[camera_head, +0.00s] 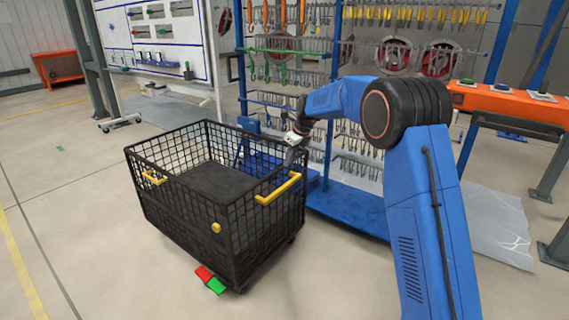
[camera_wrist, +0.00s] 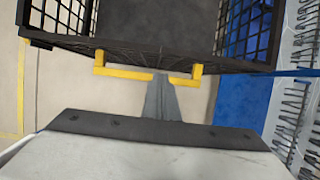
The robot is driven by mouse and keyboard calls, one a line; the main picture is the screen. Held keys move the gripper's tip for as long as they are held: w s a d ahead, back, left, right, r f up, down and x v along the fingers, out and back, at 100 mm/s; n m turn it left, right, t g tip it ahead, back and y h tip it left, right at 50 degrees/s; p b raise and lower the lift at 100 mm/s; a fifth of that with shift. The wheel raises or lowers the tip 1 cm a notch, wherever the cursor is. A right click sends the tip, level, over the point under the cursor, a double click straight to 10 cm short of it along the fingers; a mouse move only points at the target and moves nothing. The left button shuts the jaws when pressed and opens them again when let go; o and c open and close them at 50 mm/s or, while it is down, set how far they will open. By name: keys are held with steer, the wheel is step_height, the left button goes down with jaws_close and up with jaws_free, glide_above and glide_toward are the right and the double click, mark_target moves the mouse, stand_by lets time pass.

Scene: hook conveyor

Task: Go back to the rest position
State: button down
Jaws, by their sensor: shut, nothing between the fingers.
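My blue arm reaches left from the right side of the head view, bent at the elbow. My gripper (camera_head: 291,156) is shut and empty, pointing down by the right rim of a black mesh cart (camera_head: 180,223). In the wrist view the closed grey fingers of my gripper (camera_wrist: 161,80) overlap the middle of the cart's yellow handle (camera_wrist: 118,71). I cannot tell whether they touch it. The same handle (camera_head: 278,189) shows in the head view just below the gripper. The part of the cart's floor that I see is bare.
A blue rack (camera_head: 325,180) with several rows of hanging hooks stands close behind the cart and my arm. An orange bench (camera_head: 510,105) with buttons is at the right. Red and green pedals (camera_head: 205,274) lie at the cart's base. Open floor lies front left.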

steer(key=s+d+r+n+h, duration=0.1)
steer(key=s+d+r+n, duration=0.35)
steer(key=s, duration=0.55)
steer(key=s+d+r+n+t, duration=0.1)
steer(key=s+d+r+n, duration=0.4)
steer(key=s, duration=0.5)
steer(key=s+d+r+n+h, duration=0.1)
steer(key=s+d+r+n, duration=0.2)
steer(key=s+d+r, duration=0.45)
steer(key=s+d+f+n, duration=0.2)
steer(key=s+f+n, duration=0.1)
steer(key=s, duration=0.8)
steer(key=s+d+f+n+h, duration=0.1)
steer(key=s+f+n, duration=0.3)
steer(key=s, duration=0.8)
steer(key=s+d+f+n+t, duration=0.1)
steer(key=s+d+f+n, duration=0.3)
steer(key=s, duration=0.7)
steer(key=shift+s+f+n, duration=0.15)
steer(key=shift+n, duration=0.9)
